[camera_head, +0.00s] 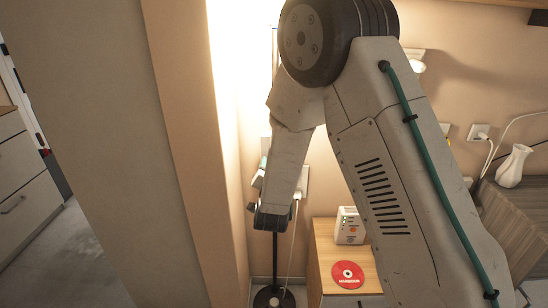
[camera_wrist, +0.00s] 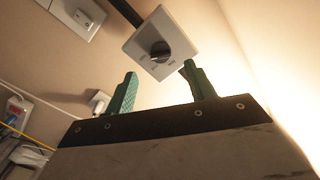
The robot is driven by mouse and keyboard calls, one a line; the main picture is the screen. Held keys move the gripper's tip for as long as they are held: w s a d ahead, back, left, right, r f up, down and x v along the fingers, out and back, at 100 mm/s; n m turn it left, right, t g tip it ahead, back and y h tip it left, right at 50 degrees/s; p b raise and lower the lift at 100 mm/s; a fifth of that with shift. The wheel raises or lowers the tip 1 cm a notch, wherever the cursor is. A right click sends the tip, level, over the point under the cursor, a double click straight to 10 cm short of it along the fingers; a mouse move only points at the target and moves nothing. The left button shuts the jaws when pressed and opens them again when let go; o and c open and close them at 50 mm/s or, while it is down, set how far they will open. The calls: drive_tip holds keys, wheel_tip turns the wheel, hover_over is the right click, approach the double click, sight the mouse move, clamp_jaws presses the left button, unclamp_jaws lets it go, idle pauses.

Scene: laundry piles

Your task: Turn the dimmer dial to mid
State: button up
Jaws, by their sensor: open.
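The dimmer dial (camera_wrist: 160,50) is a dark round knob on a white square wall plate (camera_wrist: 137,46), seen in the wrist view at the upper middle. Small marks sit around the knob, too small to read. My gripper (camera_wrist: 158,78) is open, with its two green fingers apart and empty. The knob shows beyond the fingertips, between them in the picture, and seems apart from them. In the head view my gripper (camera_head: 257,181) is at the wall, partly hidden by my arm. The dial cannot be made out there.
A lamp pole with a dark round base (camera_head: 273,298) stands below my gripper. A wooden cabinet (camera_head: 322,254) holds a white box (camera_head: 349,226) and a red disc (camera_head: 348,274). A white vase (camera_head: 513,166) stands at right. A wall corner (camera_head: 195,150) is close at left.

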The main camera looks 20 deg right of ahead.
drive_tip(key=x, duration=0.7)
drive_tip(key=c, duration=1)
